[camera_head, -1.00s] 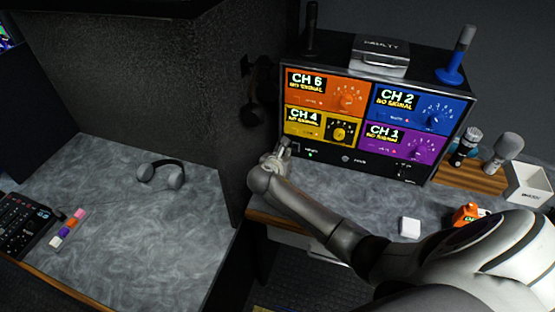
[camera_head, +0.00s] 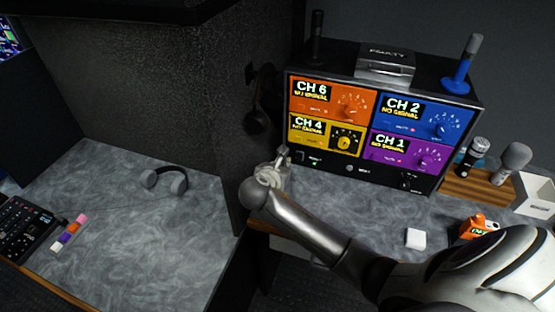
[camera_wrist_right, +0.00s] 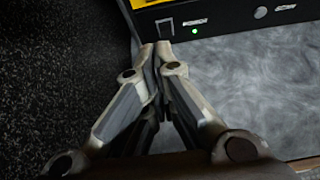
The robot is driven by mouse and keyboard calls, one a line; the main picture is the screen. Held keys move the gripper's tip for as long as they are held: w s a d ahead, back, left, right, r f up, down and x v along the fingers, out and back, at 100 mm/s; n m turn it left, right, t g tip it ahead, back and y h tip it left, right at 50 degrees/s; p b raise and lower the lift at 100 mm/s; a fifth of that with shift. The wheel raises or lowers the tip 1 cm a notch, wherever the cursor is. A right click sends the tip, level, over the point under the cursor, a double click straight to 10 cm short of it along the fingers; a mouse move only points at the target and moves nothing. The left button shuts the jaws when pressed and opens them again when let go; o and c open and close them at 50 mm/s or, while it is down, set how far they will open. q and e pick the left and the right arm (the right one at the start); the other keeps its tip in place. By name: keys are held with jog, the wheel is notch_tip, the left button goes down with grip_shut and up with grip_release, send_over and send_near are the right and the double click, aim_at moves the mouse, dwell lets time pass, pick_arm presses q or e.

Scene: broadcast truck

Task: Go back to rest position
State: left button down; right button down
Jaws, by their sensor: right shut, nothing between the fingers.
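My right gripper (camera_head: 283,154) is at the lower left corner of the receiver rack (camera_head: 345,172), beside the dark partition. It also shows in the right wrist view (camera_wrist_right: 157,46), where its fingers are shut together with nothing between them. The fingertips are close to the square power button (camera_wrist_right: 165,28) on the rack's black lower strip; I cannot tell whether they touch it. A green light (camera_wrist_right: 195,31) glows right of the button. My right arm reaches across from the lower right. My left gripper is not in view.
The rack shows orange, blue, yellow and purple channel panels. Microphones (camera_head: 511,160), a white box (camera_head: 535,195), an orange pack (camera_head: 478,227) and a white block (camera_head: 416,238) are at right. A dark partition (camera_head: 215,110) stands left of the gripper. Headphones (camera_head: 165,180) lie on the left desk.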

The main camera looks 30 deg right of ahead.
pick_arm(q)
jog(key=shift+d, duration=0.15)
